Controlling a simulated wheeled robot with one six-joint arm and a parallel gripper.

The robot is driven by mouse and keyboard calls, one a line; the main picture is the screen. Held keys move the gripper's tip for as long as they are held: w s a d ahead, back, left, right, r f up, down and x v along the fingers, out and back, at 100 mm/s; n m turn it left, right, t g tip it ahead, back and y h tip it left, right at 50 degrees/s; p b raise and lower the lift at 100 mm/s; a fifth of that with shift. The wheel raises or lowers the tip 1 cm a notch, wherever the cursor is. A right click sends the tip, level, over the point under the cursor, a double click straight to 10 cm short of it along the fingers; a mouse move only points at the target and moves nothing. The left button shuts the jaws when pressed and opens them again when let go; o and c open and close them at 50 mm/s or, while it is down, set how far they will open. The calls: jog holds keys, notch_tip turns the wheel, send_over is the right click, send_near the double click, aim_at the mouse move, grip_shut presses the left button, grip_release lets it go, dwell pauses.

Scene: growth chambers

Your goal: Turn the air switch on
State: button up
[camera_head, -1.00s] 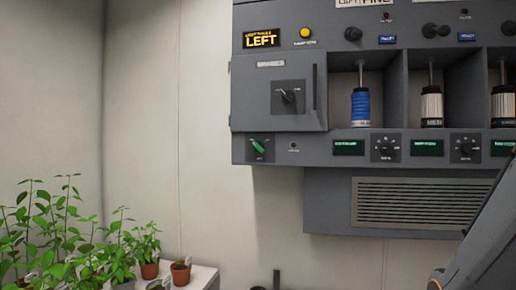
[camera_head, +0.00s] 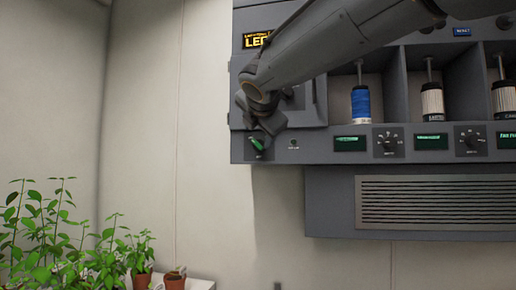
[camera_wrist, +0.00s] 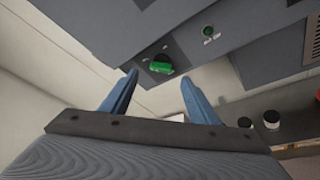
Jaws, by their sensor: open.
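A green switch (camera_head: 257,144) sits on a dark plate at the lower left of the grey wall unit; its label is too small to read, so I cannot tell if it is the air switch. It also shows in the wrist view (camera_wrist: 161,67), ahead of my fingertips. My gripper (camera_wrist: 157,84) is open and empty, its two blue fingers on either side of the line toward the green switch and apart from it. In the head view my arm covers the upper left of the unit, including most of the larger grey switch panel.
Dials (camera_head: 388,140), lit displays (camera_head: 350,143) and bottles, one blue (camera_head: 361,104), line the unit. A vent (camera_head: 430,202) is below. Potted plants (camera_head: 60,240) stand at lower left.

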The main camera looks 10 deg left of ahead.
aim_at(258, 144)
jog(key=p+x, duration=0.1)
jog(key=x, duration=0.6)
jog(key=shift+w+f+p, duration=0.2)
jog(key=shift+p, duration=0.1)
jog(key=shift+c, duration=0.2)
jog(key=c, duration=1)
